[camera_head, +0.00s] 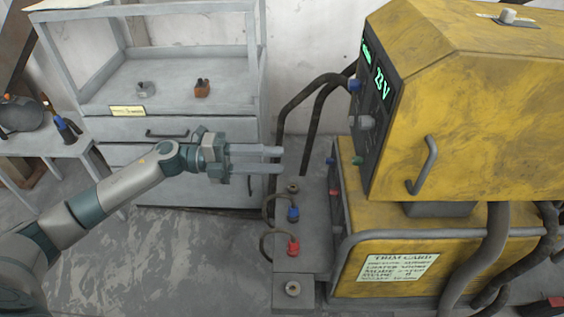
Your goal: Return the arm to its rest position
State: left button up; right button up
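My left arm comes in from the left edge, and my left gripper (280,160) is stretched out to the right in the middle of the picture. Its two long grey fingers lie parallel with a gap between them, and nothing shows in the gap. The fingers are in front of the grey drawer cabinet (150,127) in the picture. The fingertips appear above and left of the grey block with connectors (308,215), apart from it. My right gripper does not show.
A yellow machine (480,110) with a green "23 V" display stands at right, thick hoses around it. A blue plug (293,213) and a red plug (293,247) sit on the block. A side table (40,143) stands at left. The floor (170,265) below the arm is clear.

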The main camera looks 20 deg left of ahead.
pick_arm(q)
jog(key=shift+a, duration=0.1)
dwell(0.5)
jog(key=w+a+f+n+t+y, duration=0.1)
jog(key=w+f+n+t+y, duration=0.15)
jog(key=f+n+t, duration=0.4)
jog(key=w+a+f+n+t+y, duration=0.1)
jog(key=w+f+n+t+y, duration=0.15)
jog(key=f+n, duration=0.55)
notch_tip(320, 180, down, 16)
jog(key=s+a+n+t+y, duration=0.1)
jog(key=s+a+n+y, duration=0.1)
jog(key=n+y, duration=0.4)
jog(key=s+f+n+g+y, duration=0.1)
jog(key=s+f+n+y, duration=0.15)
jog(key=s+f, duration=0.45)
jog(key=s+f+n+g+y, duration=0.15)
jog(key=s+f+n, duration=0.25)
jog(key=f, duration=0.5)
jog(key=s+d+f+n+g, duration=0.2)
jog(key=s+f, duration=0.5)
jog(key=s, duration=0.3)
jog(key=s+d+f+n+g, duration=0.1)
jog(key=s+d+f+g, duration=0.2)
jog(key=s+f, duration=0.4)
jog(key=s, duration=0.2)
jog(key=shift+s+d+n+y, duration=0.15)
jog(key=shift+s+n+y, duration=0.2)
jog(key=shift+n+y, duration=0.05)
jog(key=shift+d+f, duration=0.1)
